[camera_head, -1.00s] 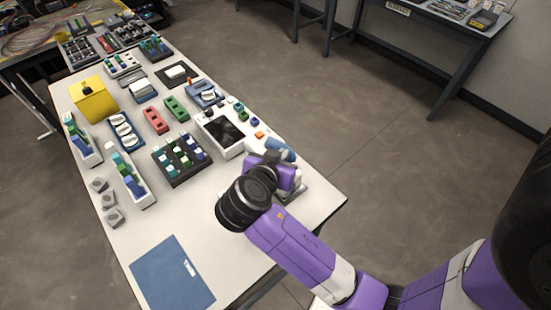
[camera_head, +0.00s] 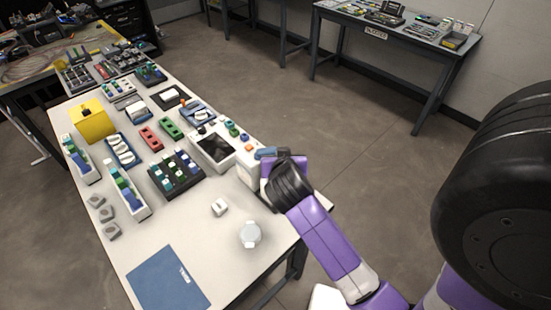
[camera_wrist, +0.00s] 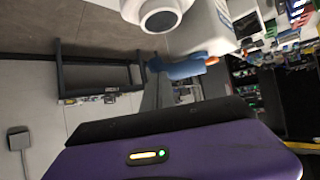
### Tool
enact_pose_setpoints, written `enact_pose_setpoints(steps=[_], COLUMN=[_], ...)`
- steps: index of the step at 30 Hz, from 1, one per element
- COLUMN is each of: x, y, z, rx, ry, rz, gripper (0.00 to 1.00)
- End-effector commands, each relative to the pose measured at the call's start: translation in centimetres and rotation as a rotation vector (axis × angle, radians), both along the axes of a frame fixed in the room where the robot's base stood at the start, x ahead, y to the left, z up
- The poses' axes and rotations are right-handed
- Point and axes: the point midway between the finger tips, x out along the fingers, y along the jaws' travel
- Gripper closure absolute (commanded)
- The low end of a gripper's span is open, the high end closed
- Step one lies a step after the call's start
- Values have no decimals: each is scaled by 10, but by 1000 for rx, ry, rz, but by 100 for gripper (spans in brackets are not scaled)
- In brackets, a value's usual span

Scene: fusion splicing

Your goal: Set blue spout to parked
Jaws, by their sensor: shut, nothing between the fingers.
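The blue spout (camera_head: 269,152) sticks out at the top of a white device (camera_head: 247,172) on the table's right edge. In the wrist view the blue spout (camera_wrist: 180,67) lies roughly level, with an orange part at its right end, beside the white housing (camera_wrist: 205,30). My gripper (camera_head: 290,165) is at the right of this device, close to the spout; its fingertips are hidden behind my wrist. In the wrist view my gripper (camera_wrist: 160,122) fills the bottom with its purple body and dark edge. It is shut and empty. I cannot tell whether it touches the spout.
A white box with a dark screen (camera_head: 213,146) stands left of the device. A blue mat (camera_head: 167,279) covers the front corner. Floor is open to the right.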

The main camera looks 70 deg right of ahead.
Motion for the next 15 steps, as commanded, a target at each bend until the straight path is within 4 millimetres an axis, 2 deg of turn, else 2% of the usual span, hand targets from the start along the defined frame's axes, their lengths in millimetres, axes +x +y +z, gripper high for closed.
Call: enact_pose_setpoints(steps=[15], x=[6], y=[-30], z=[0], rx=[0], ry=[0], rz=[-1], gripper=[100])
